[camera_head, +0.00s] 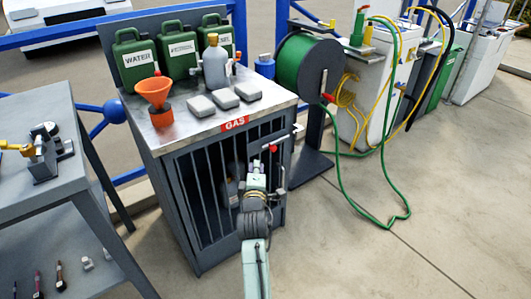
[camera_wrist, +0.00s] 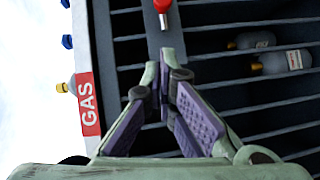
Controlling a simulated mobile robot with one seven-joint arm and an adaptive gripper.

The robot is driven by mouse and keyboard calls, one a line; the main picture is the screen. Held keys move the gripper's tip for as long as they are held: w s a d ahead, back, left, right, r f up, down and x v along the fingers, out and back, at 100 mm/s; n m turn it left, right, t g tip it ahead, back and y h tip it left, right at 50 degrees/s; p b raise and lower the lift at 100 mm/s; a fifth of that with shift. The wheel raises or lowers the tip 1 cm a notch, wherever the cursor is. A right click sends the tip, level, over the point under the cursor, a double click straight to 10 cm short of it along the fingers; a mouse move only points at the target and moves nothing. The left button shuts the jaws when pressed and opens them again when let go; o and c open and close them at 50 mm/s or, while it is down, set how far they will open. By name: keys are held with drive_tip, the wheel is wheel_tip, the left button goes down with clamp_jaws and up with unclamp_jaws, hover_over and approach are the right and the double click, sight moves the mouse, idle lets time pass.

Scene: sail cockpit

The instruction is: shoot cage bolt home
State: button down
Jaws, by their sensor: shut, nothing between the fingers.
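The gas cage (camera_head: 210,195) is a grey barred cabinet with a red GAS label (camera_head: 235,124) on its top edge. The label shows at the left in the wrist view (camera_wrist: 88,104). A red knob (camera_head: 272,149) on a short pale stem, which looks like the bolt's handle, is on the upper front of the cage. It is cut by the top edge of the wrist view (camera_wrist: 162,5). My gripper (camera_head: 257,172) is in front of the bars, just below the knob. Its fingertips (camera_wrist: 160,75) are together and empty, apart from the knob. The bolt's socket cannot be made out.
Gas bottles (camera_wrist: 282,62) lie behind the bars. On the cage top stand green cans (camera_head: 180,50), an orange funnel (camera_head: 155,92) and grey blocks (camera_head: 223,97). A grey bench (camera_head: 50,190) is left. A green hose (camera_head: 365,212) lies on open floor at right.

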sight(277, 140)
drive_tip(key=w+d, duration=0.1)
drive_tip(key=w, duration=0.1)
drive_tip(key=w+d, duration=0.1)
drive_tip(key=w, duration=0.2)
drive_tip(key=w+f+p, duration=0.1)
drive_tip(key=w, duration=0.2)
drive_tip(key=shift+w+d+f, duration=0.1)
drive_tip(key=shift+w+d, duration=0.15)
drive_tip(key=shift+d, duration=0.15)
drive_tip(key=w+d, duration=0.1)
drive_tip(key=d, duration=0.1)
drive_tip(key=w+d+b, duration=0.1)
drive_tip(key=w+d, duration=0.1)
drive_tip(key=shift+d, duration=0.1)
